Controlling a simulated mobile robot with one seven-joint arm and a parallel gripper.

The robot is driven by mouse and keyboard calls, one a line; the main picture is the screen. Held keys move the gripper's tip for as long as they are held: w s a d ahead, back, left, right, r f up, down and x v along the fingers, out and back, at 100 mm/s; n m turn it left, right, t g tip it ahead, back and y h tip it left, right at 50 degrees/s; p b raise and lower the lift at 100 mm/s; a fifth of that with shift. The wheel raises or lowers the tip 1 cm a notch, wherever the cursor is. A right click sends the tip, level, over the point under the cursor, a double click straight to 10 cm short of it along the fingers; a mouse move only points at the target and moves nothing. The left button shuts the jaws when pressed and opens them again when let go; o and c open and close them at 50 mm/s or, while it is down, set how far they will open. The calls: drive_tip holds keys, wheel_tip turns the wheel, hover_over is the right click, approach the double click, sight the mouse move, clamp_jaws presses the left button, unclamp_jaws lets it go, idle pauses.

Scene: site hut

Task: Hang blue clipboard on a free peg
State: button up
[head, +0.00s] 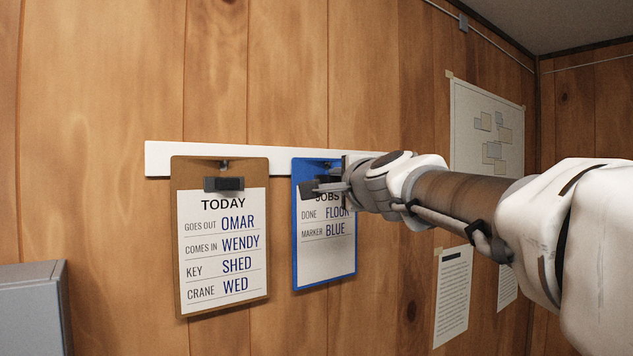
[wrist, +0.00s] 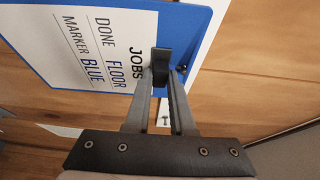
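The blue clipboard (head: 301,252) is upright and close against the wall at the white peg rail (head: 157,160), right of a brown clipboard (head: 182,297). Its sheet reads JOBS, done floor, marker blue. It also fills the upper left of the wrist view (wrist: 110,100). My gripper (head: 335,187) is at its top; in the wrist view the fingertips (wrist: 162,72) close on its black clip (wrist: 162,58). I cannot tell whether its hole is over a peg. A bare peg (wrist: 165,120) shows between the fingers, beyond the clipboard's edge.
The brown clipboard, headed TODAY, hangs on the rail close to the left of the blue one. A grey box (head: 30,310) stands at the lower left. A plan (head: 487,130) and printed sheets (head: 453,295) are on the wall to the right. My arm hides the rail's right end.

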drive_tip(key=o, duration=0.5)
drive_tip(key=shift+r, duration=0.1)
drive_tip(key=shift+o, duration=0.2)
drive_tip(key=shift+s, duration=0.1)
drive_tip(key=shift+s, duration=0.15)
drive_tip(key=b+v, duration=0.1)
drive_tip(key=v, duration=1.6)
drive_tip(key=s+f+n+g, duration=0.2)
drive_tip(key=f+n+g, duration=0.15)
drive_tip(key=f, duration=0.55)
drive_tip(key=s+f+n+g, duration=0.2)
drive_tip(key=f+n, duration=0.2)
drive_tip(key=f, duration=0.5)
drive_tip(key=s+d+f+n+g+h, duration=0.1)
drive_tip(key=s+d+f+n+g, duration=0.1)
drive_tip(key=f, duration=0.4)
drive_tip(key=s+d+f+n+g+h, duration=0.1)
drive_tip(key=s+d+f+n+g, duration=0.1)
drive_tip(key=s+f, duration=0.3)
drive_tip(key=s+d+f+n+g+h, duration=0.2)
drive_tip(key=s+f+n, duration=0.1)
drive_tip(key=f, duration=0.4)
drive_tip(key=shift+s+f+n, duration=0.35)
drive_tip(key=shift+s, duration=0.15)
drive_tip(key=shift+g, duration=0.25)
